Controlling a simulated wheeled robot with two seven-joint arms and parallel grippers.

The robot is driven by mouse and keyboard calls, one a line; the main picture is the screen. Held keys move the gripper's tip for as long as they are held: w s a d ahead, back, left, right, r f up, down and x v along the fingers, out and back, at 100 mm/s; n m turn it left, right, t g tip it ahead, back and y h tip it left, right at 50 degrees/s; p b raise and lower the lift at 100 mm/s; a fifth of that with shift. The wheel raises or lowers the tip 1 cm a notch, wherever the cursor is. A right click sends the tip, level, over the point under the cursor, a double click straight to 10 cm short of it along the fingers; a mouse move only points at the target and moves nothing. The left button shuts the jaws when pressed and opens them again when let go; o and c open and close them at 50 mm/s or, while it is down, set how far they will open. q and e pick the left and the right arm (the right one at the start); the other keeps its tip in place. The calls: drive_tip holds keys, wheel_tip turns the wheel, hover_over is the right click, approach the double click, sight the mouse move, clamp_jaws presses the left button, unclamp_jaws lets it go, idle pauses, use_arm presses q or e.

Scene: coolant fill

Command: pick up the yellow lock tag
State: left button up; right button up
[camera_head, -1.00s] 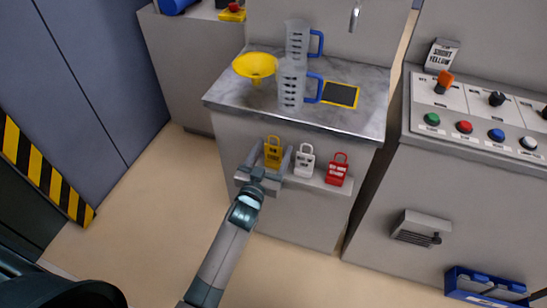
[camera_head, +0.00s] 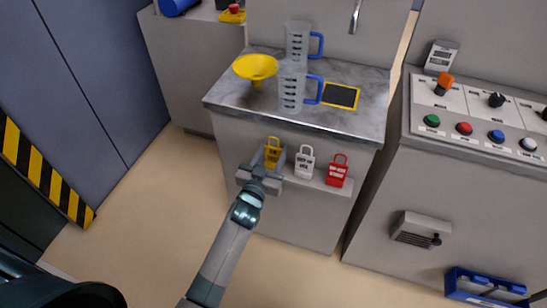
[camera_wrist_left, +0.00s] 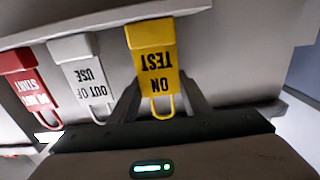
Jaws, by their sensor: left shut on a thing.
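The yellow lock tag (camera_head: 272,152) stands at the left end of a row of tags on the small ledge at the front of the grey cabinet. My left gripper (camera_head: 266,160) is shut on it, with the fingers on both sides of the tag. In the left wrist view the yellow tag (camera_wrist_left: 153,60) shows upside down with the words "ON TEST", its loop between the fingers of my left gripper (camera_wrist_left: 155,98). The tag still appears to be at the ledge. My right gripper is not in view.
A white tag (camera_head: 304,163) and a red tag (camera_head: 337,171) stand to the right on the ledge (camera_head: 312,183). Above, the counter (camera_head: 350,121) holds a yellow funnel (camera_head: 255,67) and two clear jugs with blue handles. A control panel (camera_head: 480,150) stands at right.

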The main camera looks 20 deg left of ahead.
use_arm(q)
drive_tip(key=shift+r, duration=0.1)
